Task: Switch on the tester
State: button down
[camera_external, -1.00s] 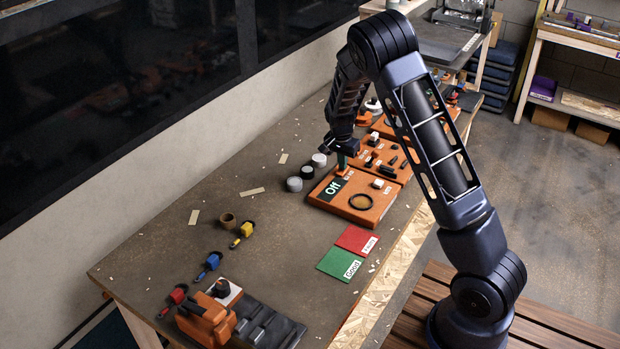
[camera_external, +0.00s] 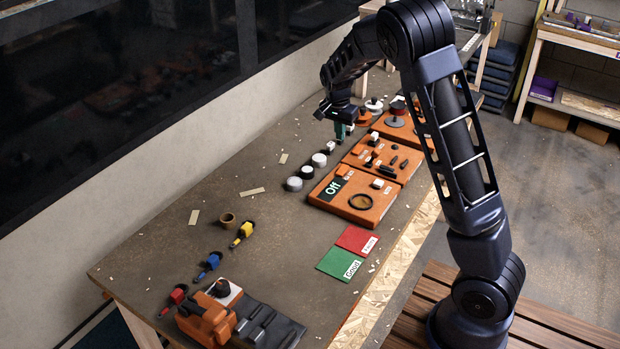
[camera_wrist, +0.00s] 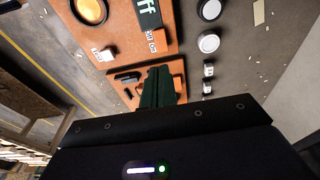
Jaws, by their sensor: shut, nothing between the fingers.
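The tester is an orange box (camera_external: 343,210) on the bench. Its dark display (camera_external: 333,188) reads "Off". A small orange switch (camera_external: 343,170) sits at its far edge, a white button (camera_external: 377,184) at its far right corner, and a dark ring (camera_external: 361,202) on top. In the wrist view the tester (camera_wrist: 130,32) is at the top, with the display (camera_wrist: 148,13) partly cut off. My gripper (camera_external: 340,132) hangs pointing down beyond the tester, clear of it. Its green fingers (camera_wrist: 158,87) are together and empty, in front of the neighbouring orange panel.
The orange panel (camera_external: 374,173) with small parts adjoins the tester. Green (camera_external: 339,263) and red (camera_external: 357,240) mats lie in front. The bench's middle left is mostly clear.

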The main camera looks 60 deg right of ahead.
aim_at(345, 165)
dwell(0.3)
jog(key=shift+d+r+h, duration=0.2)
jog(key=shift+d+h, duration=0.1)
jog(key=shift+d, duration=0.4)
jog(key=shift+f, duration=0.15)
jog(key=x, duration=1.3)
jog(key=shift+d+f, duration=0.1)
jog(key=shift+f, duration=0.3)
